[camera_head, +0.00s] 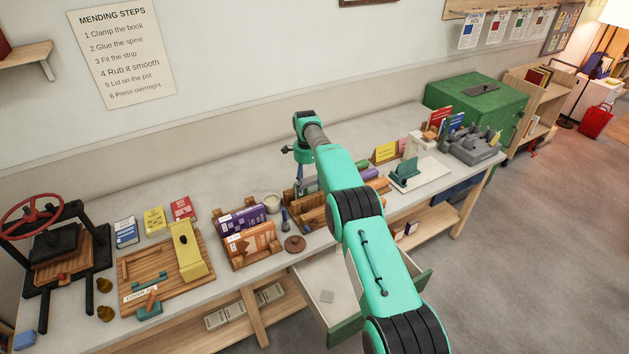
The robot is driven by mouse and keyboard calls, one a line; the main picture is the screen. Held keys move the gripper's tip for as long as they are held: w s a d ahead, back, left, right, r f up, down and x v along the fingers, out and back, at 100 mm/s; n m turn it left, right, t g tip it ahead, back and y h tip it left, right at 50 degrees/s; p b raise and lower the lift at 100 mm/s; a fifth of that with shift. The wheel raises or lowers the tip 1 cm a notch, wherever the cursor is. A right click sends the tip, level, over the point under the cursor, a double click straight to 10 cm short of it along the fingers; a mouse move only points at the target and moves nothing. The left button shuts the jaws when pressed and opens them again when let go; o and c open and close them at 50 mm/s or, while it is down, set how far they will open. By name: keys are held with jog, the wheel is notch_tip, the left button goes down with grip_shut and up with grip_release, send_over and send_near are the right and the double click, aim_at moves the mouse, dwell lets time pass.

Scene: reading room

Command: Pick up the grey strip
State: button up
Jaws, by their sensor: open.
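A greyish strip or roll (310,184) lies in the wooden rack (312,215) on the bench, partly hidden by my arm. It is the likeliest grey strip, but I cannot be sure at this size. My gripper (299,172) points down at the rack's left back end, beside and seemingly above this piece. Its fingertips are small and partly hidden; it is open, and I see nothing held. A small flat grey square (327,296) lies in the open drawer (312,277).
An orange-and-purple book holder (247,260), a pale pot (272,203) and a brown lid (295,244) stand left of the rack. A wooden board with a yellow block (190,257) is farther left. A white-based stand (422,180) is right. The bench behind is mostly clear.

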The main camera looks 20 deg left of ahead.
jog(key=shift+c, duration=0.3)
jog(key=c, duration=0.8)
jog(key=shift+c, duration=0.2)
jog(key=shift+r, duration=1.85)
jog(key=shift+s+d+r, duration=0.2)
jog(key=shift+s+d, duration=1.05)
jog(key=shift+s, duration=1.1)
jog(key=shift+s+d+r, duration=0.25)
jog(key=shift+s+d, duration=1.05)
jog(key=shift+s, duration=1.05)
jog(key=shift+s+d+r, duration=0.2)
jog(key=shift+s+d, duration=1.05)
jog(key=shift+s, duration=1.1)
